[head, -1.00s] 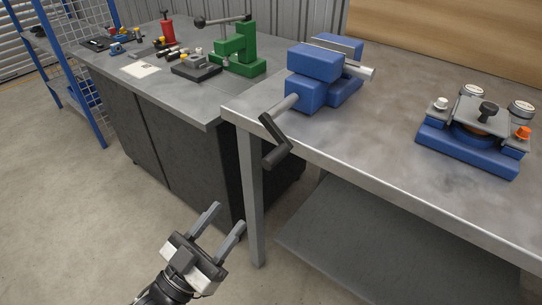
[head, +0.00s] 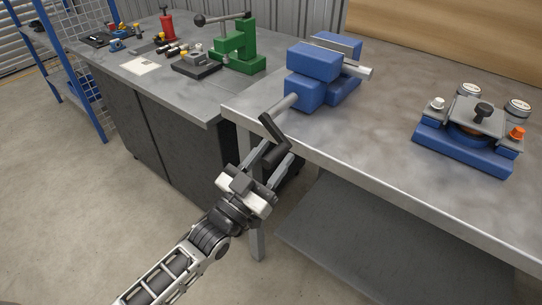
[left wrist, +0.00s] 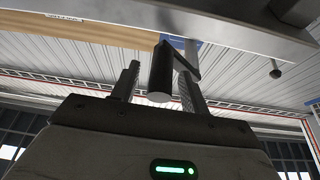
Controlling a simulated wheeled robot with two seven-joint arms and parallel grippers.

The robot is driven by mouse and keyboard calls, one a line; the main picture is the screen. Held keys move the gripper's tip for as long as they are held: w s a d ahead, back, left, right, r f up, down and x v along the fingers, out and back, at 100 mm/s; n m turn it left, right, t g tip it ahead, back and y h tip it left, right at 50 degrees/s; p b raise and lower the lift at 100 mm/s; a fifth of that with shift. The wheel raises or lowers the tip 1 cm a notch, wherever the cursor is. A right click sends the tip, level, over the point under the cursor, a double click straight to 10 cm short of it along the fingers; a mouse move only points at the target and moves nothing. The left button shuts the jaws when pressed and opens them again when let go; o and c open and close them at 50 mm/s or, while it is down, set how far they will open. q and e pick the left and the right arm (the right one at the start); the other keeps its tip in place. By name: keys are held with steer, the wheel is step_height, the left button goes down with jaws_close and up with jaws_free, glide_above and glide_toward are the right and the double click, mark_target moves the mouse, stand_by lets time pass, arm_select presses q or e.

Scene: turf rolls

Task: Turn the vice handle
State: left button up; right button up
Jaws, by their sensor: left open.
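The blue vice (head: 322,72) is fixed at the front left corner of the grey workbench. Its dark crank handle (head: 273,131) hangs out past the bench edge on a grey shaft, with the grip end toward my left gripper. My left gripper (head: 272,165) is open, with one finger on each side of the handle's grip. My right gripper is not seen.
The workbench (head: 370,150) has a metal front edge close to my left gripper and a lower shelf. A blue fixture (head: 465,148) stands on its right. A dark cabinet (head: 180,125) behind carries a green press (head: 238,48). Floor at the left is free.

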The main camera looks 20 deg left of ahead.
arm_select(q)
jaws_close()
steer(key=shift+f, duration=0.1)
steer(key=m+h, duration=0.1)
steer(key=m, duration=0.1)
steer(key=a+f+m+g+h, duration=0.1)
steer(key=m, duration=0.1)
steer(key=m+g+h+b, duration=0.1)
steer(key=m, duration=0.1)
steer(key=shift+w+a+f, duration=0.3)
steer(key=shift+a+f, duration=0.05)
steer(key=shift+a, duration=0.05)
steer(key=w+a+m+g+p, duration=0.1)
steer(key=a+m+g+p, duration=0.1)
steer(key=m, duration=0.7)
steer(key=w+a+r+m+g+p, duration=0.1)
steer(key=w+a+m+g+p, duration=0.1)
steer(key=a+m+g, duration=0.2)
steer(key=shift+a+m, duration=1.1)
steer(key=shift+m, duration=1.3)
